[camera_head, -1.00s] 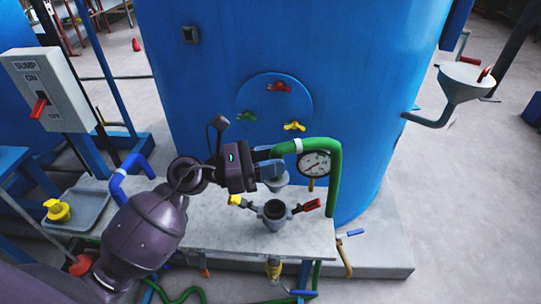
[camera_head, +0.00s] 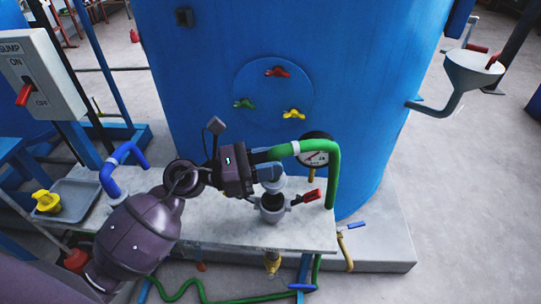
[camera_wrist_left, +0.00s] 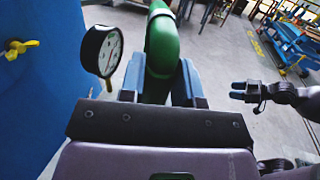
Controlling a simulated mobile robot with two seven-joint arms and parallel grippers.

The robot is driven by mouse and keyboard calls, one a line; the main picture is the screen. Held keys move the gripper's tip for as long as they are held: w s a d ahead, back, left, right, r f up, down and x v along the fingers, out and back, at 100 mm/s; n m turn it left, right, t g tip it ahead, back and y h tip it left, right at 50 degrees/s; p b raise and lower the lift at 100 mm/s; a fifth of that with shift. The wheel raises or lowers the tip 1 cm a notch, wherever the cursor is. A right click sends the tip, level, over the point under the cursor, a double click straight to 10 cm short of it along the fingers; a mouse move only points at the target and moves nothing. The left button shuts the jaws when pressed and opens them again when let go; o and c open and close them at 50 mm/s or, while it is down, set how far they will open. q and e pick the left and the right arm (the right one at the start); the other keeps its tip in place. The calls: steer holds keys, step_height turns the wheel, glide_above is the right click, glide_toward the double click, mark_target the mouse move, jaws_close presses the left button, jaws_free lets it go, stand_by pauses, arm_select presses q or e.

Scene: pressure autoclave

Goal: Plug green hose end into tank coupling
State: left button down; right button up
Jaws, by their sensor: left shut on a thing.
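The green hose (camera_head: 334,172) arches over the slab, with a white band near its held end. My left gripper (camera_head: 268,163) is shut on that end; the left wrist view also shows the green hose (camera_wrist_left: 161,45) between the blue fingers. The grey hose fitting (camera_head: 274,184) points down just over the tank coupling (camera_head: 272,209), a grey open-topped cup with a red lever (camera_head: 308,197). The fitting overlaps the cup's rim in view; I cannot tell whether they touch. My right gripper (camera_wrist_left: 238,91) is far off in the left wrist view, its opening unclear.
A pressure gauge (camera_head: 316,151) stands close behind the hose. The blue tank (camera_head: 370,110) rises behind the slab (camera_head: 220,232). A blue hose (camera_head: 112,172) and a tray (camera_head: 82,200) with a yellow fitting (camera_head: 46,201) are at the left.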

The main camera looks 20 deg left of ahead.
mark_target(273, 187)
arm_select(q)
steer(key=shift+f, duration=0.55)
steer(key=shift+f+b, duration=0.35)
steer(key=shift+b, duration=0.1)
arm_select(e)
steer(key=shift+w+a+f, duration=0.1)
steer(key=shift+w+f, duration=0.2)
steer(key=shift+w, duration=0.1)
steer(key=shift+s, duration=0.2)
stand_by(0.4)
arm_select(q)
steer(key=shift+r, duration=0.1)
arm_select(e)
steer(key=shift+r, duration=0.15)
stand_by(0.4)
arm_select(q)
steer(key=shift+f+b, duration=0.3)
steer(key=shift+f, duration=0.45)
arm_select(e)
steer(key=shift+s+f, duration=0.25)
steer(key=shift+f, duration=0.55)
